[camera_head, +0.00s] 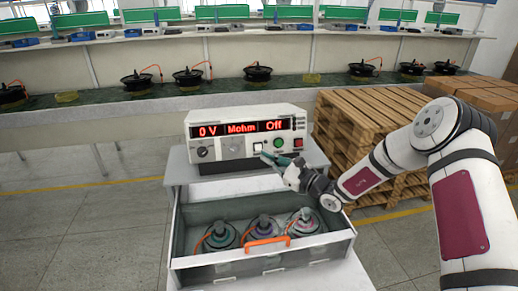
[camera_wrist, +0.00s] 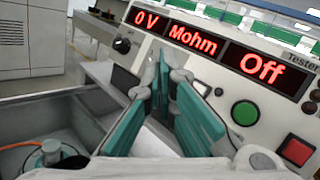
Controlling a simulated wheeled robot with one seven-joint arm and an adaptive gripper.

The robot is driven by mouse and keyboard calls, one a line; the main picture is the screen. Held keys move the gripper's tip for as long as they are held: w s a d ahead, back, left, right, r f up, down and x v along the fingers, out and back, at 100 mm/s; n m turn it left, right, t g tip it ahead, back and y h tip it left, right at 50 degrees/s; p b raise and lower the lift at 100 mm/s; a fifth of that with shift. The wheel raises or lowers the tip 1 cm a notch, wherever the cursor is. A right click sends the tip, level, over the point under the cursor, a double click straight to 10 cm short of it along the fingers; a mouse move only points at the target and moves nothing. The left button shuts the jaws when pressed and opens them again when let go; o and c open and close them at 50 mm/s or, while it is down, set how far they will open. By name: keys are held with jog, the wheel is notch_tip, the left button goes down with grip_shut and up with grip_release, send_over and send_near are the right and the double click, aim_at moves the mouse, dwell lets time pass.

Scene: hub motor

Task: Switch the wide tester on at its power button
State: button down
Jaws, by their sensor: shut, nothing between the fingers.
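The wide tester (camera_head: 218,147) stands on a grey bench. Its red display (camera_head: 240,128) reads "0 V", "Mohm" and "Off", and reads the same in the wrist view (camera_wrist: 194,40). A white square button (camera_head: 257,147), a green round button (camera_head: 279,143) and a red square button (camera_head: 298,143) sit on its front. The green button (camera_wrist: 245,113) and red button (camera_wrist: 296,150) also show in the wrist view. My gripper (camera_head: 265,157) is shut and empty, close before the panel near the white button. In the wrist view its fingers (camera_wrist: 171,68) hide part of the panel.
Wooden pallets (camera_head: 350,125) and cardboard boxes (camera_head: 475,95) stand at the right. A long bench with black motors (camera_head: 188,77) runs behind.

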aim_at(261, 149)
jog(key=w+a+f+b, duration=0.2)
jog(key=w+b, duration=0.3)
jog(key=w, duration=0.3)
jog(key=shift+a+b, duration=0.2)
jog(key=shift+b, duration=0.2)
jog(key=shift+w, duration=0.1)
dwell(1.0)
jog(key=shift+w+a+f, duration=0.1)
jog(key=shift+w+f, duration=0.05)
jog(key=shift+w, duration=0.15)
jog(key=shift+w+a+f+b, duration=0.1)
jog(key=shift+w+b, duration=0.3)
jog(key=shift+b, duration=0.05)
dwell(0.8)
dwell(0.3)
jog(key=shift+s+d+r+p, duration=0.1)
jog(key=shift+s+r+p, duration=0.05)
jog(key=shift+s+p, duration=0.25)
jog(key=shift+s+d+r+p, duration=0.1)
jog(key=shift+s+p, duration=0.2)
jog(key=shift+s, duration=0.1)
jog(key=shift+s+d+r+p, duration=0.25)
jog(key=shift+s+p, duration=0.35)
jog(key=shift+s, duration=0.2)
jog(key=shift+s+d+r+p, duration=0.1)
jog(key=shift+s+d+p, duration=0.1)
jog(key=shift+s+p, duration=0.5)
jog(key=shift+s+d+r+p, duration=0.25)
jog(key=shift+s+p, duration=0.3)
jog(key=shift+s, duration=0.3)
